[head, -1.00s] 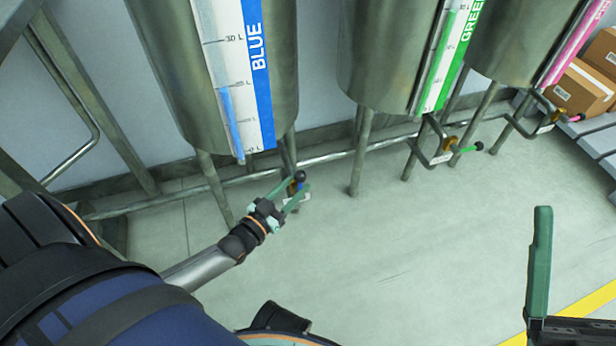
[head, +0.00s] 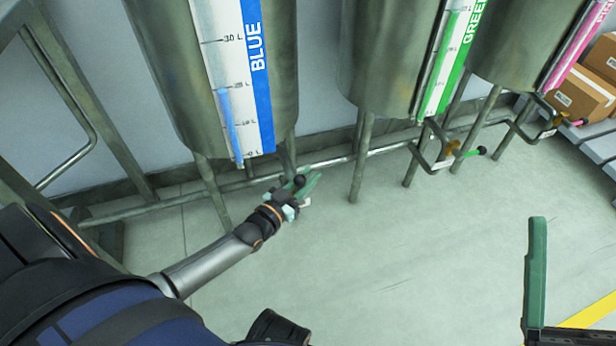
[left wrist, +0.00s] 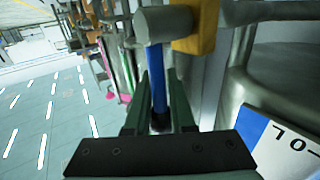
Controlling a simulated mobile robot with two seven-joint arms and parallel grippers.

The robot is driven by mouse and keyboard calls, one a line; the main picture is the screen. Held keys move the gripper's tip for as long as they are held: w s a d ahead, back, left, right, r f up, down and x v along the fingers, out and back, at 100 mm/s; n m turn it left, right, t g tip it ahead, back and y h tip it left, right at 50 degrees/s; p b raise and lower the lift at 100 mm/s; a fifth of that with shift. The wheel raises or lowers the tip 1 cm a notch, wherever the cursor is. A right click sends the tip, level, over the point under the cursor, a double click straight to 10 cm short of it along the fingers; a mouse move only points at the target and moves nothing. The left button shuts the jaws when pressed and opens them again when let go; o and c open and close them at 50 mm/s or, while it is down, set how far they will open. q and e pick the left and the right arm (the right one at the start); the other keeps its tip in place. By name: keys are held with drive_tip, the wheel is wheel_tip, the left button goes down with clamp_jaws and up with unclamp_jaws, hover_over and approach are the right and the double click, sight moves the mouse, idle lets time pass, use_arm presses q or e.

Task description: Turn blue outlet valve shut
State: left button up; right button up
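The blue outlet valve sits under the BLUE drum (head: 190,90). In the left wrist view its blue lever (left wrist: 158,82) runs from a grey hub (left wrist: 163,24) beside a brass body (left wrist: 197,28) toward my palm, ending in a dark knob (left wrist: 161,122). My left gripper (left wrist: 158,90) has one green finger on each side of the lever, with little gap; firm contact is not visible. In the head view my left gripper (head: 302,184) is around the black knob (head: 299,181) and hides most of the valve. My right gripper shows one green finger (head: 537,265), spread to one side, holding nothing visible.
A horizontal pipe (head: 325,161) and drum legs (head: 213,190) stand close behind the left gripper. The green valve lever (head: 470,154) and pink valve lever (head: 577,123) are further right. Boxes (head: 583,92) sit at the far right. The floor in front is clear.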

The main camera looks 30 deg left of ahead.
use_arm(q)
clamp_jaws()
drive_tip(key=shift+r, duration=0.1)
drive_tip(key=shift+w+r, duration=0.1)
drive_tip(key=shift+r, duration=0.1)
idle(0.6)
